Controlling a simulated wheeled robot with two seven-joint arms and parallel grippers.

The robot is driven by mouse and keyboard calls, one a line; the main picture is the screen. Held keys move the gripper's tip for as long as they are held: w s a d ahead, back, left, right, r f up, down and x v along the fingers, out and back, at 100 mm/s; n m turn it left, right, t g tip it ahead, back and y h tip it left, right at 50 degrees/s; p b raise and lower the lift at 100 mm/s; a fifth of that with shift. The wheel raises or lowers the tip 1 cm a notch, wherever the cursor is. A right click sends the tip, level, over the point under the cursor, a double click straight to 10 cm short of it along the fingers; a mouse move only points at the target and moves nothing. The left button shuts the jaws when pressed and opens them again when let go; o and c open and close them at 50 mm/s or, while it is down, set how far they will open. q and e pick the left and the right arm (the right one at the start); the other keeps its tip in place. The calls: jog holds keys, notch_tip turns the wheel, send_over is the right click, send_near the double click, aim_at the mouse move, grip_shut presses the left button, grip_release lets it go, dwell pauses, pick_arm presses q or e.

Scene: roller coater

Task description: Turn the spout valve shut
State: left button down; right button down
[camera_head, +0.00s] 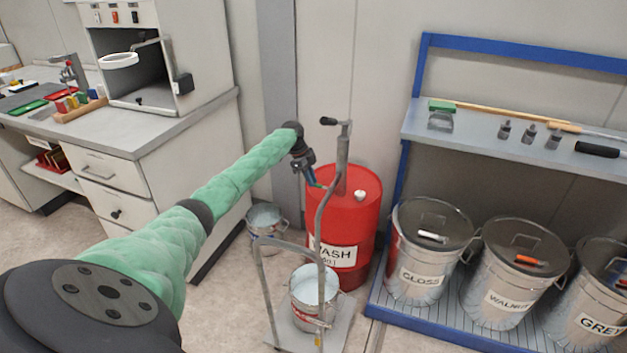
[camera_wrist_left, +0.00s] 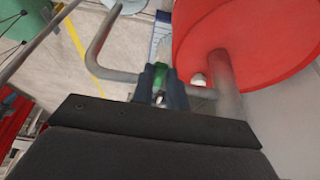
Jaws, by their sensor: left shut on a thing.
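The red drum labelled WASH (camera_head: 350,220) stands against the wall, and its red top (camera_wrist_left: 260,30) fills the upper right of the left wrist view. A grey pump pipe (camera_head: 342,165) with a crank rises from it, and a bent spout pipe comes off it. The small green valve handle (camera_wrist_left: 161,72) is between the fingers of my left gripper (camera_head: 316,182), beside the spout in front of the drum. My left gripper (camera_wrist_left: 160,88) is shut on this handle. The valve body is mostly hidden by the fingers. My right gripper is not in view.
A bucket (camera_head: 304,312) stands on a low trolley (camera_head: 340,330) below the spout. Another bucket (camera_head: 266,222) is left of the drum. Lidded cans, including GLOSS (camera_head: 420,279), stand right under a blue-framed shelf (camera_head: 480,135). A grey-topped cabinet (camera_head: 130,135) is at left.

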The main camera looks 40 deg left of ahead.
pick_arm(q)
jog(key=c, duration=1.4)
grip_release()
